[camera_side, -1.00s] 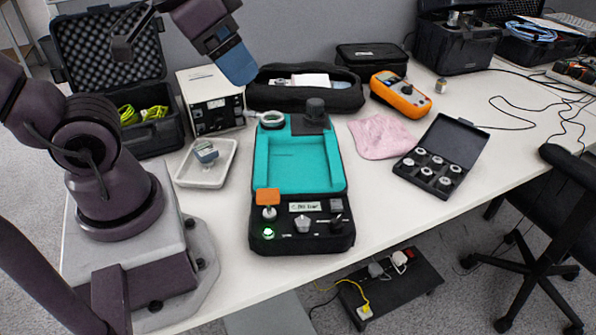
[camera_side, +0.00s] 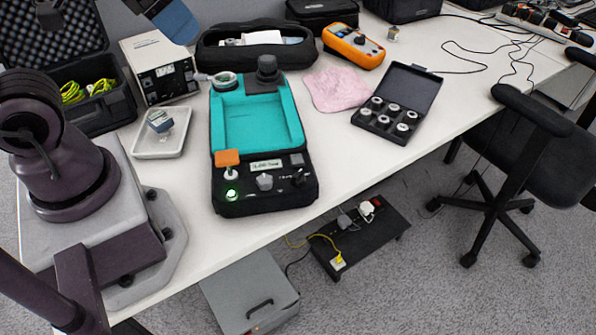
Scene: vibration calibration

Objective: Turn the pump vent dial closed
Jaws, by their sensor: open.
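The pump unit is a black case (camera_side: 222,205) with a teal recess (camera_side: 255,125), standing near the table's front edge. Its front panel carries a green-lit button (camera_side: 231,194), a white knob under an orange tab (camera_side: 228,158), a pale grey dial (camera_side: 265,182), a black dial (camera_side: 299,178) and a small label (camera_side: 266,165), too small to read surely. I cannot tell which dial is the vent.
A white tray (camera_side: 140,147) with a small blue-grey device lies left of the pump. A pink cloth (camera_side: 338,90), an open black case of round parts (camera_side: 410,90) and an orange multimeter (camera_side: 353,45) lie to the right. A black pouch (camera_side: 210,55) lies behind.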

